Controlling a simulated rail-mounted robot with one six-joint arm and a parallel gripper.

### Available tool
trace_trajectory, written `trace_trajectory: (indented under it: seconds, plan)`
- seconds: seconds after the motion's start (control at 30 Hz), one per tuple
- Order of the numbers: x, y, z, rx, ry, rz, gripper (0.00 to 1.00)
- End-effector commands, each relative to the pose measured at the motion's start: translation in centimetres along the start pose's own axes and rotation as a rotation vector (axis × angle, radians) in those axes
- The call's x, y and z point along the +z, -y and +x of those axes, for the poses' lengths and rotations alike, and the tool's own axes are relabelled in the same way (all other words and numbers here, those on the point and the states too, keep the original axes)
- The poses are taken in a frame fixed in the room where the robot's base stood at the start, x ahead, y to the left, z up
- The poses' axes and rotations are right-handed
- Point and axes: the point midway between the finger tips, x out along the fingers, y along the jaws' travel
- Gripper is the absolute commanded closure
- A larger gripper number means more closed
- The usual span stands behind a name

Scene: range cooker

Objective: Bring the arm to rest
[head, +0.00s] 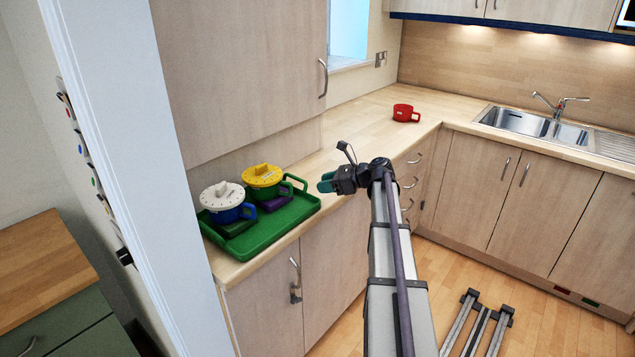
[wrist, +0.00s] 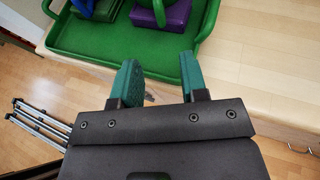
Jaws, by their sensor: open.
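My gripper (head: 327,182) is at the end of my extended arm, near the front edge of the counter and to the right of the green tray (head: 262,239). In the wrist view my gripper (wrist: 158,80) shows two teal fingers spread apart with nothing between them. I cannot tell the exact height of the gripper above the counter.
On the tray stand a blue pot with a white lid (head: 224,198) and a pot with a yellow lid (head: 263,177). The counter between tray and mug is clear.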

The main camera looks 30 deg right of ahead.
Motion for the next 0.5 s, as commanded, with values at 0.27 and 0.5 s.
trace_trajectory:
  seconds: [0.27, 0.5]
  plan:
    - [-0.1, 0.0, 0.1, 0.000, 0.000, 0.000, 0.60]
    - [-2.4, -1.9, -0.3, 0.045, -0.124, -0.416, 0.60]
